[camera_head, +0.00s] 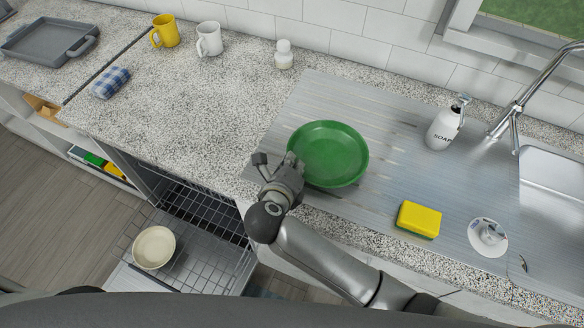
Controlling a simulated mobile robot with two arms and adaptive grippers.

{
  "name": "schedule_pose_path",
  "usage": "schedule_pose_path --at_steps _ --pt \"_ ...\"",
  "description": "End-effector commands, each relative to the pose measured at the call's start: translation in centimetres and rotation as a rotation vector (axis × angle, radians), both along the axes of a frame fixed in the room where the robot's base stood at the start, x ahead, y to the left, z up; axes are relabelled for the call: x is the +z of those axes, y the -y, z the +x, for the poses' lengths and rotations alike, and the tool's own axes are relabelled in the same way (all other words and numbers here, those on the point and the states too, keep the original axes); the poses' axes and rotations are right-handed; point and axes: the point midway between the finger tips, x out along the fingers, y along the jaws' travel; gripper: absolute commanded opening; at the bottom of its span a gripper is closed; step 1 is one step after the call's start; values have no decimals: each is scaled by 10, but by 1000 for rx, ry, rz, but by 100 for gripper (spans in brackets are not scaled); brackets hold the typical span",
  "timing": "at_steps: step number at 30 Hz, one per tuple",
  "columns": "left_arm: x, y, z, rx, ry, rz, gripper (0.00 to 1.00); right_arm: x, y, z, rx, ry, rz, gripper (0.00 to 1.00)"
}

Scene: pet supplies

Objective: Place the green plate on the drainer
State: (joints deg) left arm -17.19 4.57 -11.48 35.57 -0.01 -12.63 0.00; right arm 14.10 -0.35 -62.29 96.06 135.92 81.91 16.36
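The green plate (329,151) is round and lies face up over the ridged metal drainer (390,112), near its left front part. It appears to rest flat on the drainer. My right gripper (276,160) is at the plate's left front edge. Its fingers are spread apart, one out to the left and one at the plate's rim. Whether that finger touches the rim is hard to tell. My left gripper is out of view.
A soap bottle (443,128), a yellow sponge (419,219) and a sink plug (488,236) stand to the right. Below left is an open dishwasher rack with a cream bowl (154,247). Mugs (209,39) and a grey tray (48,41) are at the back left.

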Motion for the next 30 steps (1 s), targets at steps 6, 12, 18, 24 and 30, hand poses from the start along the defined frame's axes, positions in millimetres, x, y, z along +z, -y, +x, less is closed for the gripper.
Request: schedule_pose_path --at_steps 6,12,18,24,30 --pt "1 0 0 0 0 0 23 2 0 0 0 2 1 0" --pt "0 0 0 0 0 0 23 -1 0 0 -1 0 1 13" --pt "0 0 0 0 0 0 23 -1 0 0 0 0 0 14" --pt "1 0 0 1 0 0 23 2 -1 -2 1 1 2 14" --pt "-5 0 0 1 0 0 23 14 -5 -27 1 -1 7 14"
